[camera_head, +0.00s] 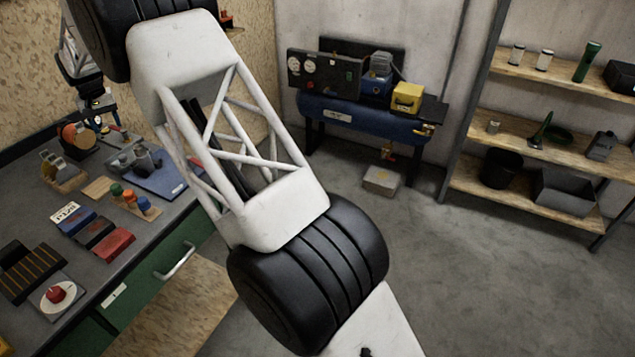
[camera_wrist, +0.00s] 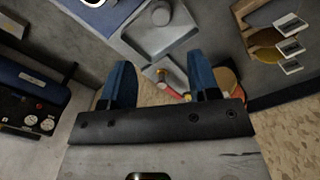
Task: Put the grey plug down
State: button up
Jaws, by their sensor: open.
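My gripper (camera_wrist: 161,78) shows in the wrist view with its two blue fingers spread apart, and I see nothing held between them. In the head view my gripper (camera_head: 99,121) is small, over the far part of the bench at left. A round grey piece (camera_wrist: 160,13), which looks like the grey plug, sits at a grey tray-like block (camera_wrist: 142,45) beyond the fingertips in the wrist view, apart from them. In the head view grey pieces (camera_head: 142,159) stand by a blue board (camera_head: 165,184); which one is the plug I cannot tell for sure.
The dark bench top (camera_head: 75,185) also holds a wooden rack with coloured knobs (camera_head: 130,202), blue and red boxes (camera_head: 112,243) and a red knob on a white disc (camera_head: 56,294). A red-handled piece (camera_wrist: 176,92) shows beyond the fingers. My arm covers the middle of the head view.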

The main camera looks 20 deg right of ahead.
jog(key=s+d+r, duration=0.5)
jog(key=d+r, duration=0.1)
jog(key=d, duration=0.4)
jog(key=s+d+r, duration=0.6)
jog(key=d+r, duration=0.1)
jog(key=d, duration=0.3)
jog(key=s+d+r+m+t, duration=0.1)
jog(key=s+d+r, duration=0.2)
jog(key=s+d, duration=0.45)
jog(key=s+d+r+m, duration=0.1)
jog(key=s+d+r, duration=0.2)
jog(key=s+d, duration=0.45)
jog(key=s+d+f, duration=0.3)
jog(key=s+d, duration=0.2)
jog(key=s, duration=0.7)
jog(key=s+d+f+t, duration=0.1)
jog(key=s+d+f, duration=0.2)
jog(key=s, duration=0.9)
jog(key=s+d+f+m, duration=0.1)
jog(key=s+d+f, duration=0.2)
jog(key=s+d, duration=0.5)
jog(key=s, duration=0.4)
jog(key=shift+s+t, duration=0.3)
